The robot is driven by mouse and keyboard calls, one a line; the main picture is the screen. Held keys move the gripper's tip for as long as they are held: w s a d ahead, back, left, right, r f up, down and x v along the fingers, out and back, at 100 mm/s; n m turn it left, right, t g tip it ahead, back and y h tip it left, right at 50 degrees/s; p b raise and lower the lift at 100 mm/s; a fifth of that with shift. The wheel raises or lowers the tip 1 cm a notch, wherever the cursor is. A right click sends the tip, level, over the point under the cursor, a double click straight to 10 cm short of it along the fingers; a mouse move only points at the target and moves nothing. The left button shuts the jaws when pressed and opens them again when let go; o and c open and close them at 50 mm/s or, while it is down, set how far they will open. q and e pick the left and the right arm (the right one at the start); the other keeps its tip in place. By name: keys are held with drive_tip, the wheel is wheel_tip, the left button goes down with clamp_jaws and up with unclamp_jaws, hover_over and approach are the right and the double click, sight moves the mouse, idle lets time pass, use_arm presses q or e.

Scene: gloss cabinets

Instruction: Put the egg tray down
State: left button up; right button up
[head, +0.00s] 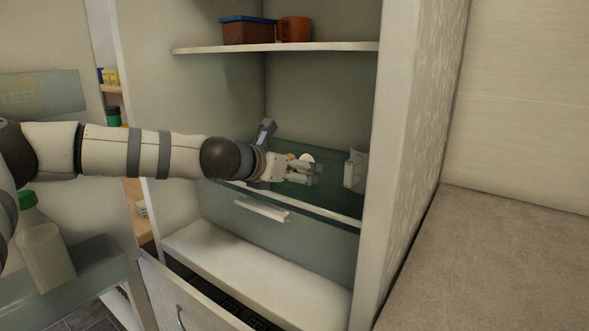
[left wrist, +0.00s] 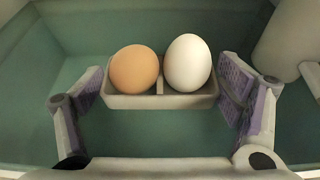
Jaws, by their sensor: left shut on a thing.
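The egg tray (left wrist: 140,102) is a small light grey holder with two hollows, seen in the left wrist view. A brown egg (left wrist: 134,69) sits in its left hollow and a white egg (left wrist: 187,62) in its right one. My left gripper (left wrist: 161,90) is shut on the tray, one purple-padded finger at each end. In the head view my left gripper (head: 316,172) is inside the fridge over the green glass-like drawer or shelf (head: 333,212), and the white egg (head: 306,158) shows beside the fingers. The tray is mostly hidden there, and I cannot tell if it touches the surface below.
A pale mug-like vessel (head: 357,168) stands just right of the gripper. An upper shelf (head: 345,46) holds a brown box with a blue lid (head: 249,31) and an orange mug (head: 294,29). The open door (head: 75,268) at left carries a bottle (head: 45,245). The lower shelf (head: 250,270) is clear.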

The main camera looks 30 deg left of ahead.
use_arm(q)
drive_tip(key=shift+f, duration=0.2)
drive_tip(key=o, duration=0.9)
drive_tip(key=shift+c, duration=0.2)
drive_tip(key=shift+o, duration=0.6)
